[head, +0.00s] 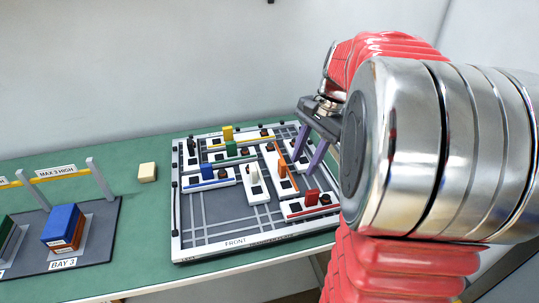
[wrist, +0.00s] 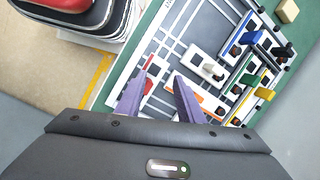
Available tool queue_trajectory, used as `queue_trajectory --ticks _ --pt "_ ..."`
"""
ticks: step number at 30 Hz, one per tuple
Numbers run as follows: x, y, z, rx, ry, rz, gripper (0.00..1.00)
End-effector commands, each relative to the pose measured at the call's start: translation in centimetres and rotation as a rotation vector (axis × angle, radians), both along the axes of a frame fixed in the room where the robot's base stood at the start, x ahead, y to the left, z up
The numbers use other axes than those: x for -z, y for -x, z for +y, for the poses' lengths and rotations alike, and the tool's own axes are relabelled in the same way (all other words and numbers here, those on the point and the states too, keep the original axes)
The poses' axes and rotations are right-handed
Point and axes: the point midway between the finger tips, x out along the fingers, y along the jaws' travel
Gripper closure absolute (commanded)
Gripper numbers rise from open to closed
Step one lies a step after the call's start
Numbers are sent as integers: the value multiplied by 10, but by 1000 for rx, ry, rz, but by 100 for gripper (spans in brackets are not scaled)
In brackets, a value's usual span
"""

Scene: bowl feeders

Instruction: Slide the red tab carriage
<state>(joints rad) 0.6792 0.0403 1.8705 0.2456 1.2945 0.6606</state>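The red tab carriage (head: 320,208) is a white block with a red stripe and an upright red tab (head: 312,197), at the front right of the board. In the wrist view the red tab (wrist: 148,86) shows beside the left finger, between the two fingers in the picture, and the finger hides part of the carriage. My gripper (head: 305,165) has two purple fingers, apart and empty, above the board's right side, behind the red tab in the head view. The gripper also shows in the wrist view (wrist: 157,82). I see no contact with the tab.
The framed board (head: 215,246) also holds carriages with orange (head: 282,168), white (head: 253,172), blue (head: 207,171), green (head: 231,149) and yellow (head: 227,133) tabs. Bare grooved board lies at the front left. A cream block (head: 147,172) and a rack marked BAY 3 (head: 100,245) stand left.

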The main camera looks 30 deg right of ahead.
Motion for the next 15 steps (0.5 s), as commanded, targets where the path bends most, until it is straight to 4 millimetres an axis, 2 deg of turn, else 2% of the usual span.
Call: queue_trajectory --ticks 1,7,10,15 --pt "6 0 -17 63 -29 21 66" --pt "23 4 -70 284 -137 87 66" --pt "30 7 -89 359 -175 108 66" --pt "34 9 -101 412 -204 124 66"
